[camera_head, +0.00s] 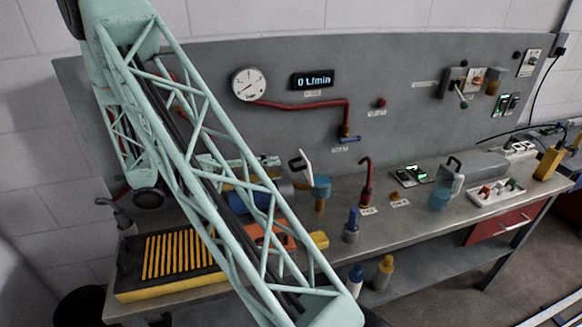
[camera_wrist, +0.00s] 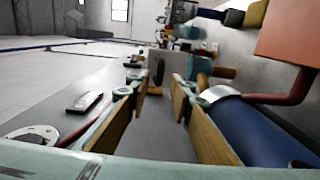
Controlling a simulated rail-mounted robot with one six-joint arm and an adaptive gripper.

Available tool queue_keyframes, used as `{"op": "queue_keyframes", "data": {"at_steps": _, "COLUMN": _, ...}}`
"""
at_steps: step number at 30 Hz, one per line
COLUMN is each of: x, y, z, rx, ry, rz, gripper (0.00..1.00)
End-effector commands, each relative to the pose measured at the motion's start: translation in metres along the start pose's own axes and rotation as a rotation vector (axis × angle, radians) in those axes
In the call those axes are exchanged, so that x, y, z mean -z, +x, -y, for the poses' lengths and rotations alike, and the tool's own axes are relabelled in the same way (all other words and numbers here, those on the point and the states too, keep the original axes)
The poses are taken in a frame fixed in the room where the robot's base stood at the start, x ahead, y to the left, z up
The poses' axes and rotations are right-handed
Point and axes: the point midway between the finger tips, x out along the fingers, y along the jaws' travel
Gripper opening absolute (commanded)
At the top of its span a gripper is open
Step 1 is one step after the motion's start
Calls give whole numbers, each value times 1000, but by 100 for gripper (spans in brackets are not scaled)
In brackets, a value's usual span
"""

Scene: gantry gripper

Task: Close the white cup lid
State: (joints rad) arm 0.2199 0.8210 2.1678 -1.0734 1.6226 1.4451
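The white lid (camera_head: 307,160) stands tilted up and open on the left side of a small teal cup (camera_head: 321,188), which sits on a yellow post. A dark knob shows on the lid's left face. In the wrist view, a pale upright plate with a dark round part, seemingly the lid (camera_wrist: 172,66), stands beyond my fingertips, with the teal cup (camera_wrist: 200,67) to its right. My gripper (camera_wrist: 157,92) is open and empty, its tan-padded fingers apart. It appears short of the lid, not touching it. In the head view, my arm partly hides the gripper area.
A blue cylinder (camera_wrist: 250,130) lies close beside my right finger. The grey back panel (camera_head: 420,125) carries a gauge (camera_head: 249,84), a display (camera_head: 313,81) and a red pipe. A red-handled fixture (camera_head: 366,182) and a teal jug (camera_head: 443,190) stand to the right on the bench.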

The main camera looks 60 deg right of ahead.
Motion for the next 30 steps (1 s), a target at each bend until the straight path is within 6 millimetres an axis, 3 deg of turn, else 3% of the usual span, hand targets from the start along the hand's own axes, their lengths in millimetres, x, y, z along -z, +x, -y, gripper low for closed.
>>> {"op": "queue_keyframes", "data": {"at_steps": 15, "x": -1, "y": 53, "z": 0, "rx": 0, "ry": 0, "rz": 2, "gripper": 21}}
{"op": "queue_keyframes", "data": {"at_steps": 30, "x": 0, "y": 64, "z": 0, "rx": 0, "ry": 0, "rz": 0, "gripper": 21}}
